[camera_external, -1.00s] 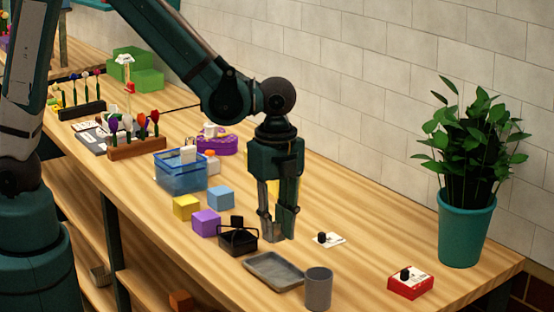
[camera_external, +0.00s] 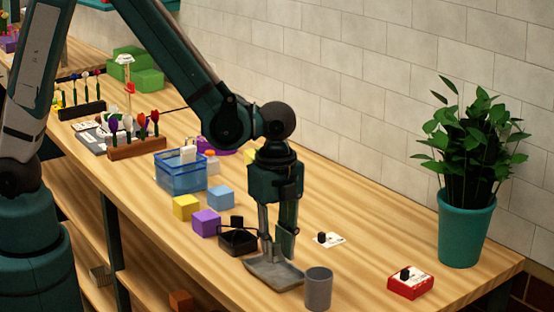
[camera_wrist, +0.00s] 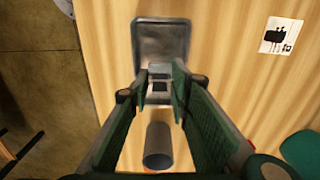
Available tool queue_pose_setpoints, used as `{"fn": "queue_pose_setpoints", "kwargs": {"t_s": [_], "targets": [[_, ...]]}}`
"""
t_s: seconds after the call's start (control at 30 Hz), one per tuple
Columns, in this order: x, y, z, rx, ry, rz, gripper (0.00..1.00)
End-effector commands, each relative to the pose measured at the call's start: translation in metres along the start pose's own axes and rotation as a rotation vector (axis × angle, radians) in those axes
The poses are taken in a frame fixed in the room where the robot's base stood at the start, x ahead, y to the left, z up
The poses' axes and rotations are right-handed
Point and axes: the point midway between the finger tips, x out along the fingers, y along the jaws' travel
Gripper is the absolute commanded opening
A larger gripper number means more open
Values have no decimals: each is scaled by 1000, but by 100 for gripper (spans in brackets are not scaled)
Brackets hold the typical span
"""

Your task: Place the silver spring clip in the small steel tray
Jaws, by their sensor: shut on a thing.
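The small steel tray (camera_external: 283,281) lies on the bench near its front edge, directly under my gripper (camera_external: 277,258). In the wrist view the tray (camera_wrist: 161,28) is a grey rounded rectangle just beyond the fingertips. My gripper (camera_wrist: 160,88) points down and is shut on a small silver piece with a dark middle, which looks like the spring clip (camera_wrist: 160,98). The clip cannot be made out in the outside view. The fingertips are at or just above the tray; whether the clip touches it I cannot tell.
A grey cup (camera_external: 318,289) stands close to the tray on the right. A black basket (camera_external: 237,241) is close on the left, with coloured blocks (camera_external: 206,222) behind it. A white card with a black piece (camera_external: 329,239) and a red box (camera_external: 410,284) lie to the right.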

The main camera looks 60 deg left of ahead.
Motion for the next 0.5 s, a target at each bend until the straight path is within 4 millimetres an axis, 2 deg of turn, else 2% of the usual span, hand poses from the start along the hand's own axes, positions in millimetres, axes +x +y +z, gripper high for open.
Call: {"fn": "queue_pose_setpoints", "kwargs": {"t_s": [0.3, 0.5], "targets": [[28, 0, 0, 0, 0, 0, 10], [38, 0, 0, 0, 0, 0, 10]]}}
